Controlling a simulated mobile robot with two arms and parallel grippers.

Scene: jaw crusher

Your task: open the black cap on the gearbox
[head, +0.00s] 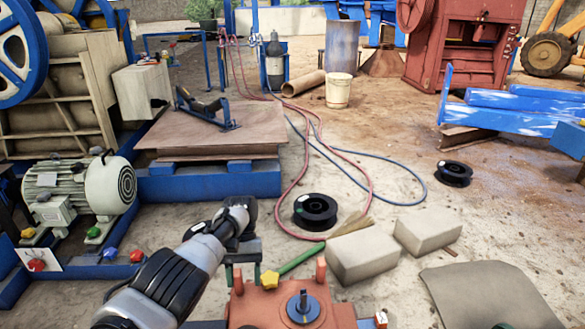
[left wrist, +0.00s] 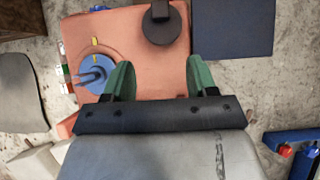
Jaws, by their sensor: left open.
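The orange-red gearbox (head: 265,305) is at the bottom edge of the head view, partly cut off. It carries a blue disc with a dark shaft (head: 303,307). The black cap (left wrist: 161,30) is a round dark piece on the gearbox, at the top of the left wrist view. I cannot make it out in the head view. My left gripper (head: 243,272) points down by the gearbox's far edge. Its green fingers (left wrist: 160,80) are apart and empty, and the cap shows beyond the gap between them, clear of both. My right gripper is not in view.
Two pale blocks (head: 362,255) lie right of the gearbox. A black spool (head: 315,212) and red and blue hoses (head: 318,135) lie on the floor behind. An electric motor (head: 82,190) stands at left. A dark blue square (left wrist: 232,28) lies beside the gearbox.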

